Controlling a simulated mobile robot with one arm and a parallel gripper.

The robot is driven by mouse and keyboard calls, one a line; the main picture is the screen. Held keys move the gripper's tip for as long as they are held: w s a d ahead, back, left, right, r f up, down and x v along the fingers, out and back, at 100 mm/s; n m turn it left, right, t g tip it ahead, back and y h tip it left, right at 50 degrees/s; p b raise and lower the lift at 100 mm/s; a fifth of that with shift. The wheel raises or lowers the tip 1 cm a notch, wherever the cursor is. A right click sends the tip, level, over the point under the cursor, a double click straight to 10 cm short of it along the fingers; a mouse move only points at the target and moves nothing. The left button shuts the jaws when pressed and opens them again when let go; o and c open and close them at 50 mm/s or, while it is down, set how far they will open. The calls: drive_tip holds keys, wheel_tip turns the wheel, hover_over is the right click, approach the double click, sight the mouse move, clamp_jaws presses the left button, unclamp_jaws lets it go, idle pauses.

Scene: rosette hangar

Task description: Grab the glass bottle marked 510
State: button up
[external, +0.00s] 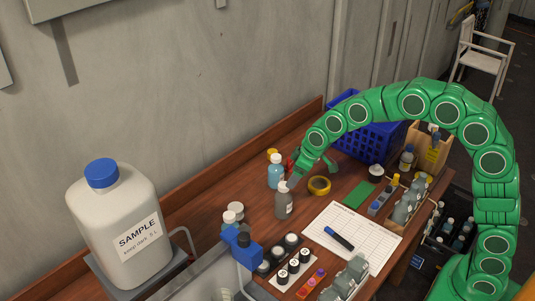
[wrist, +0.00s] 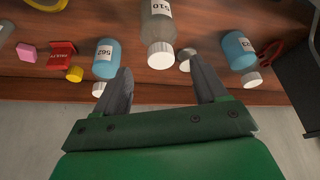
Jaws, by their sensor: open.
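The glass bottle marked 510 (wrist: 157,25) is greyish and see-through with a white cap. In the wrist view it is at the top centre, in line with the gap between my fingers. A grey bottle (external: 284,205) in the external view looks like the same one, standing on the wooden desk just below my fingertips. My gripper (wrist: 161,68) is open, with nothing seen held in it; it also shows in the external view (external: 293,181). The bottle's upper part is visible in the wrist view, while its far end is cut off by the frame.
Blue bottles stand to the left (wrist: 106,60) and right (wrist: 238,48) of the bottle in the wrist view. A small yellow-capped red container (wrist: 62,58) is at left. Yellow tape (external: 319,185), a blue basket (external: 372,140) and a paper sheet (external: 352,236) share the desk.

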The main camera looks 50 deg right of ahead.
sight(283, 200)
drive_tip(key=shift+x, duration=1)
drive_tip(key=shift+w+a+f, duration=0.2)
drive_tip(key=shift+w+f, duration=0.4)
drive_tip(key=shift+f, duration=0.2)
drive_tip(key=shift+x, duration=1.7)
drive_tip(key=shift+w+a+r, duration=0.1)
drive_tip(key=shift+w, duration=0.1)
clamp_jaws()
